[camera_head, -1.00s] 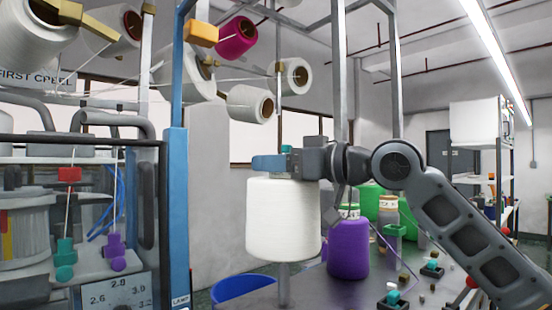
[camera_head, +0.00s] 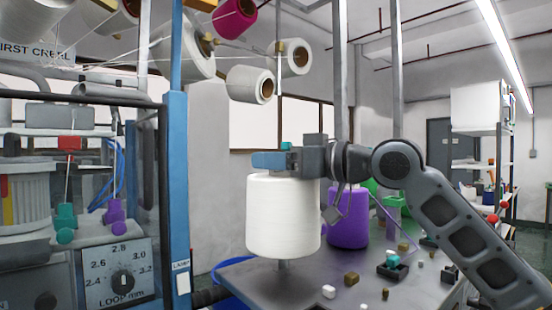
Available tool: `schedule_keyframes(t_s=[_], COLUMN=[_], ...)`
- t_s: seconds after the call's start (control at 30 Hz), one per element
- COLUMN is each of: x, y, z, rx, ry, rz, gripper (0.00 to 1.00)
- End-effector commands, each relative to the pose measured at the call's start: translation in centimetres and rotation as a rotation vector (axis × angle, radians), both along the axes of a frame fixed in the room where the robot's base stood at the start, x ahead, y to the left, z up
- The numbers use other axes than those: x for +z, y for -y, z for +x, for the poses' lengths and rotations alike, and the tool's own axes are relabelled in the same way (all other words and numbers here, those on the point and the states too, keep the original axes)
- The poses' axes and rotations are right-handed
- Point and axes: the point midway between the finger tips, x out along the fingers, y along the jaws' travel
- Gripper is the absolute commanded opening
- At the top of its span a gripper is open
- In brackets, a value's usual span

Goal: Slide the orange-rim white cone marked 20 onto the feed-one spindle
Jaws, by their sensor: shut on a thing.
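A large white cone of yarn (camera_head: 283,218) hangs upright from my gripper (camera_head: 280,164), which is shut on its top end. Its orange rim and the mark 20 do not show; my gripper covers the top. No feed-one label is readable.
A purple cone (camera_head: 348,222) stands close to the right of the white cone. Small blocks (camera_head: 351,279) and a dark tray (camera_head: 393,265) lie on the table at right. A blue machine post (camera_head: 176,200) and a loop dial (camera_head: 120,275) are at left.

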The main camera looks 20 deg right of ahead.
Motion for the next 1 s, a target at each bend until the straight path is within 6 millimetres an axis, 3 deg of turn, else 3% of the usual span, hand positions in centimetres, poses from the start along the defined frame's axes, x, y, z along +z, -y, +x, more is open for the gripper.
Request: schedule_keyframes(t_s=[0.5,1.0], x=[-2.9,-3.5], y=[0.1,0.0], z=[0.0,0.0], rx=[-0.001,0.000], ry=[0.005,0.004], rz=[0.002,0.002], gripper=[0.00,0.00])
